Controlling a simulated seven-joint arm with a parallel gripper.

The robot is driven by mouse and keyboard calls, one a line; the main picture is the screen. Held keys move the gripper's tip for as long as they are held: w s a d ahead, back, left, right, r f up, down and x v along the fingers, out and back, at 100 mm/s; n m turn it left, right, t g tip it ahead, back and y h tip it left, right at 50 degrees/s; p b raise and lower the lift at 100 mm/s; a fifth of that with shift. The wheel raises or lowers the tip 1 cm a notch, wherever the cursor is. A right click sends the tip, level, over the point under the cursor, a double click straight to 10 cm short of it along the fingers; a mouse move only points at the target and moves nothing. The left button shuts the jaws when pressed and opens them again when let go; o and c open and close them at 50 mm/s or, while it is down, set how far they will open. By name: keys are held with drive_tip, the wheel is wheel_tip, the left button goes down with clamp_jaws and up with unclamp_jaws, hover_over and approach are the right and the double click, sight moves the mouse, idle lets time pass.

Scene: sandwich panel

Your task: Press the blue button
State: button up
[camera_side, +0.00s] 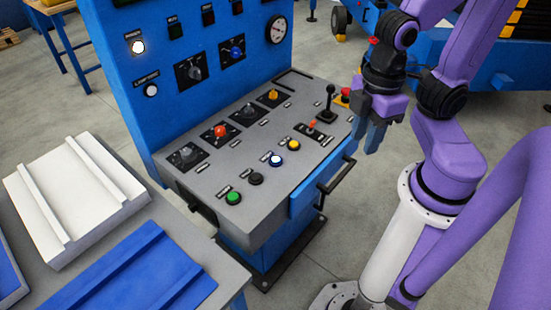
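The blue button (277,160) is a small round button with a pale, bright centre and a blue ring. It sits in the front row of buttons on the grey sloped console top (243,160). My gripper (366,143) hangs with its fingers pointing down, to the right of the console and well apart from the blue button. Nothing shows between its blue-grey fingers, and this angle does not settle whether they are apart or together. Nothing covers the button.
A green button (233,197), a black button (256,179) and a yellow button (294,145) share the row.

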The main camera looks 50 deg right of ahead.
clamp_jaws()
idle(1.4)
